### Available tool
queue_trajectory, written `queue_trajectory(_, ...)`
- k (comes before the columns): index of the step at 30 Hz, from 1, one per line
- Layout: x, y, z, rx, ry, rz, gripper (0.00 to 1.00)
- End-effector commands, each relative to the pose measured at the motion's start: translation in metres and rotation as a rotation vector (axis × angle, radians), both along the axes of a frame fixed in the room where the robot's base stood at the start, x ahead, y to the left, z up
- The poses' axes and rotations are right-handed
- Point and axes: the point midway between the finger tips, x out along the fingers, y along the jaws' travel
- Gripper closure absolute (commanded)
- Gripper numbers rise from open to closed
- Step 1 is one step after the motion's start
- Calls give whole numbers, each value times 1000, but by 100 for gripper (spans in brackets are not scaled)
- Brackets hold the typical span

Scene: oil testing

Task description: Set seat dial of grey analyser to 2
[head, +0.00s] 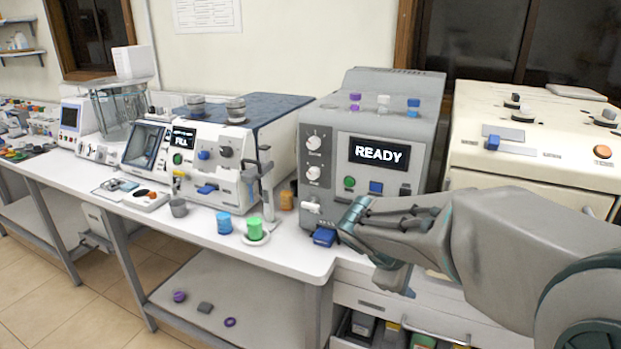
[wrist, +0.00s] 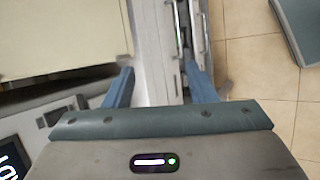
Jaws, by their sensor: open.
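The grey analyser (head: 378,112) stands on the bench in the middle of the head view, its display reading READY. Two white dials sit one above the other at the left of its front, an upper dial (head: 314,143) and a lower dial (head: 314,173). Their labels and settings are too small to read, so I cannot tell which is the seat dial. My gripper (head: 401,281) is in front of the analyser's lower right, apart from both dials. In the wrist view my gripper (wrist: 160,76) is open, with nothing between its two blue fingers.
A white lever (head: 311,208) and a blue piece (head: 324,237) are low on the analyser's front. A cream machine (head: 540,130) stands to the right, a white analyser (head: 190,160) to the left. Green (head: 254,228) and blue (head: 224,222) cups stand near the bench's front edge.

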Motion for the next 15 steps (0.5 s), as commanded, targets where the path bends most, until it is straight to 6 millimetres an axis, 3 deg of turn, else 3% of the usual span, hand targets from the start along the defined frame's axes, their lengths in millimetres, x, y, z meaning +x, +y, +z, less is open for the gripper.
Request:
queue_trajectory(3,57,38,7,-269,20,259,49)
queue_trajectory(7,110,99,22,-580,9,521,49)
queue_trajectory(10,138,155,33,-805,-16,689,49)
queue_trajectory(15,159,237,46,-1090,-70,872,49)
